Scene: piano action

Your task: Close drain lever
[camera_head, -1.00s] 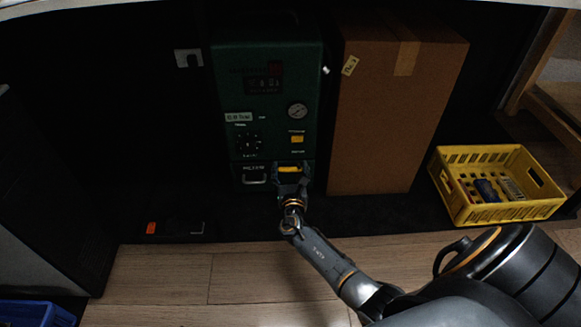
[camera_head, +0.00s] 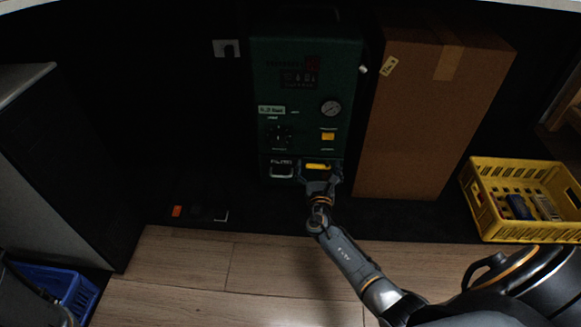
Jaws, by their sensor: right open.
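The drain lever (camera_head: 317,166) is a small yellow bar low on the front of a dark green machine (camera_head: 304,68). It lies about level in the head view. My right gripper (camera_head: 320,172) is open at the lever, with its fingers on either side of it. I cannot tell whether the fingers touch it. My left gripper is not in view; a dark part at the bottom left edge may be my left arm.
A tall cardboard box (camera_head: 430,115) stands close to the right of the machine. A yellow crate (camera_head: 487,222) with small items is at the right. A blue crate (camera_head: 75,292) is at the lower left, below a grey cabinet (camera_head: 60,160). Wooden floor is clear in front.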

